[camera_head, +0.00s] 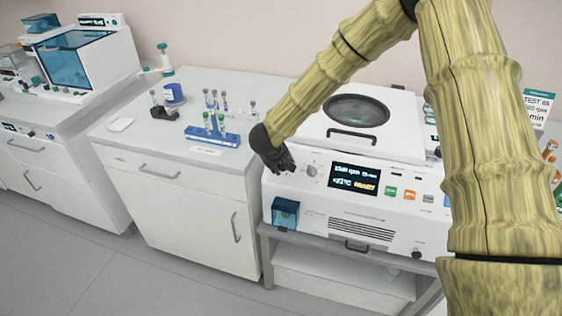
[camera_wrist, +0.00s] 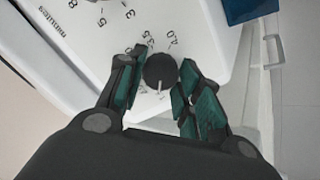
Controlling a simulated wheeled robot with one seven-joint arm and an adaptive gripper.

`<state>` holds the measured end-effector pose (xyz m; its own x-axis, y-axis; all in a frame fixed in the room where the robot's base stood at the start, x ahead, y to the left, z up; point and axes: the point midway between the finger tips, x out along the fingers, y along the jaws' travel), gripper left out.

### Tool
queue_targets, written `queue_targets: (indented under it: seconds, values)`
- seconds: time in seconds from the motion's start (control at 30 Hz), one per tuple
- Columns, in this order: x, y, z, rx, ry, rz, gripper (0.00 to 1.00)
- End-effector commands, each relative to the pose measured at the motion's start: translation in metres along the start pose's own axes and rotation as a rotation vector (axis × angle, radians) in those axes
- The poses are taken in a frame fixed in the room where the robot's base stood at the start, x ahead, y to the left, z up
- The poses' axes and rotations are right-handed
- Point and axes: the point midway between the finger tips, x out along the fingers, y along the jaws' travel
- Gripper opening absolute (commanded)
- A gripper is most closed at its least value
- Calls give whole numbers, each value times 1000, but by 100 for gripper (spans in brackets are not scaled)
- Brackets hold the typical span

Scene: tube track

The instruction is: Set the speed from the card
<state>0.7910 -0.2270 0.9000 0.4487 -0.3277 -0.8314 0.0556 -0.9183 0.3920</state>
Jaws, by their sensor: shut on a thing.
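The white centrifuge (camera_head: 330,222) stands on a grey stand, with a lit display (camera_head: 354,179) on its front panel; its small digits are hard to read. My gripper (camera_head: 283,166) is at the left end of that panel. In the wrist view my gripper (camera_wrist: 163,88) has its fingers on both sides of a dark round knob (camera_wrist: 160,70) and is shut on it. A numbered dial scale (camera_wrist: 118,28) surrounds the knob. The card (camera_head: 538,108), headed "TEST", stands at the far right, its left part hidden by my arm, so its full numbers cannot be read.
A second, lighter knob (camera_head: 311,170) is just right of my gripper. Green (camera_head: 390,192) and orange (camera_head: 409,195) buttons are right of the display. A blue tube rack (camera_head: 213,136) stands on the left counter. The floor in front is clear.

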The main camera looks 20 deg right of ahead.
Motion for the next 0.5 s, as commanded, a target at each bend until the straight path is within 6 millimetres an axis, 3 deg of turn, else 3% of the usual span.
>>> queue_targets:
  seconds: [0.5]
  values:
    - [-2,2,0,463,-2,-14,11]
